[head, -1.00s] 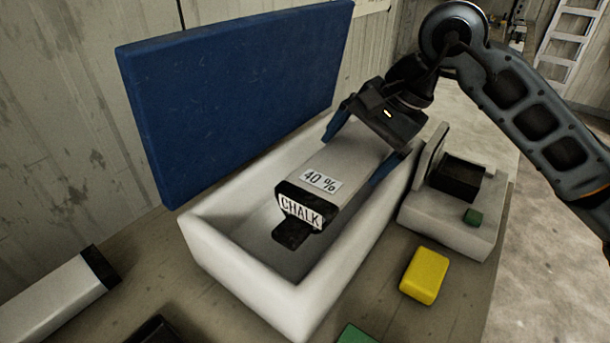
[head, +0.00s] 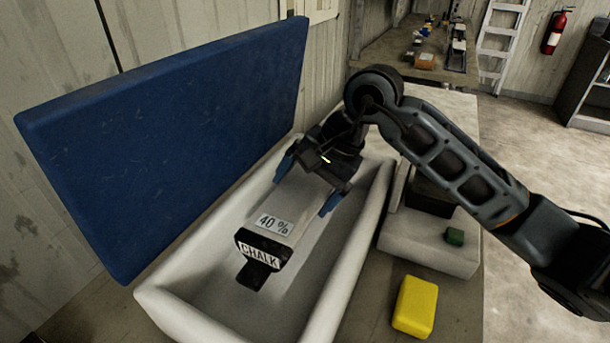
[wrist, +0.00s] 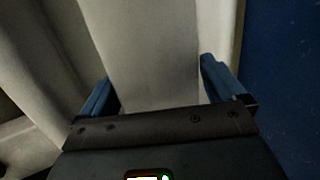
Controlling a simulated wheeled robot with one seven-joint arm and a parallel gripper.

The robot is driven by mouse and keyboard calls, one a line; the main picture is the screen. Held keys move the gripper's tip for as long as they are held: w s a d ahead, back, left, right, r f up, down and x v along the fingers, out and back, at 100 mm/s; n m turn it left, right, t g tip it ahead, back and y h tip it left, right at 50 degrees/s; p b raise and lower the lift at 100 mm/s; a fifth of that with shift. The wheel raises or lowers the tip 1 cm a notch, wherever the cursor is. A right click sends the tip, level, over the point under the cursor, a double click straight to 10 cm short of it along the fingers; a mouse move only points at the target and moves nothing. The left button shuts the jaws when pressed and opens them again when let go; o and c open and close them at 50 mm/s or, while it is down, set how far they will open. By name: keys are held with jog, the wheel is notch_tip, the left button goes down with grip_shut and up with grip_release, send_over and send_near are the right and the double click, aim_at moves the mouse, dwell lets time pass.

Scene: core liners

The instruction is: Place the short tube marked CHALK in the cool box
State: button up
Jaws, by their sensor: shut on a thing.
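The CHALK tube (head: 294,210) is a pale box-shaped tube with a black end cap labelled CHALK and a 40 % label on top. My gripper (head: 308,188) is shut on it, with a blue finger on each side. The tube is inside the opening of the white cool box (head: 340,260), between its walls; I cannot tell whether it touches the floor. The box's blue lid (head: 165,130) stands open at the back left. In the wrist view the tube (wrist: 150,50) runs between the two blue fingers.
The blue lid rises close to my gripper's left.

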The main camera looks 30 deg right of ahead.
aim_at(306, 202)
jog(key=shift+f+p, duration=0.3)
jog(key=shift+f, duration=1.45)
jog(key=shift+f+b, duration=0.6)
jog(key=shift+b, duration=0.5)
jog(key=o, duration=1.6)
jog(key=shift+o, duration=0.2)
jog(key=r+p, duration=0.1)
jog(key=p, duration=0.1)
jog(key=shift+r+p, duration=0.4)
jog(key=b+v, duration=0.3)
jog(key=v, duration=0.8)
jog(key=shift+d+r, duration=0.15)
jog(key=shift+d, duration=0.05)
